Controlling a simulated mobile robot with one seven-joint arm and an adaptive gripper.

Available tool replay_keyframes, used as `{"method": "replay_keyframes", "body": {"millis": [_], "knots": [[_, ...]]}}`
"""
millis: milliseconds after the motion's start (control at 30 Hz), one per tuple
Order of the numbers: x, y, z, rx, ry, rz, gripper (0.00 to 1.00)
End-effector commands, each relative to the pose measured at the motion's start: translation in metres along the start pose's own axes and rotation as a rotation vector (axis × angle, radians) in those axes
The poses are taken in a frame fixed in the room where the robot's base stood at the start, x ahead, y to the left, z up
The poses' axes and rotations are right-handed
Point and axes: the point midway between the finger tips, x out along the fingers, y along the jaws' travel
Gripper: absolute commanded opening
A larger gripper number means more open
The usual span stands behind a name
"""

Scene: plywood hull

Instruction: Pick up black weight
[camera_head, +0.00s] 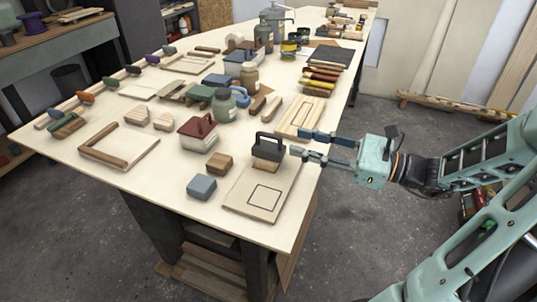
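The black weight (268,150) is a dark block with a raised loop handle and a wooden lower part. It stands upright near the table's front right, at the far end of a light wooden board (238,197) with a dark square outline. My gripper (297,142) reaches in from the right with its two long fingers parted and pointing left. The fingertips are just right of the black weight, and nothing shows between them. I cannot tell whether a fingertip touches the weight or how high the fingers are above the table.
A grey-blue block (201,187) and a brown wooden block (219,163) lie left of the weight. A red-topped block with a handle (198,131) stands behind them. Another outlined board (298,117) lies behind my fingers. Several jars and tools crowd the table's far half.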

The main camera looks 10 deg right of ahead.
Motion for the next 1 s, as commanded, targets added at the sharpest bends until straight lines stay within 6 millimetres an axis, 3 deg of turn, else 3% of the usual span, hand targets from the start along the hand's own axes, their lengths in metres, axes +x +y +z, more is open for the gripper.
{"method": "replay_keyframes", "body": {"millis": [133,367,633,1000], "knots": [[0.026,0.002,-0.001,-0.002,0.002,0.005,0.30],[0.045,0.002,-0.002,-0.004,0.003,0.005,0.30],[0.083,0.004,-0.006,-0.004,0.003,0.007,0.30],[0.093,0.003,-0.005,-0.004,0.005,0.004,0.29]]}}
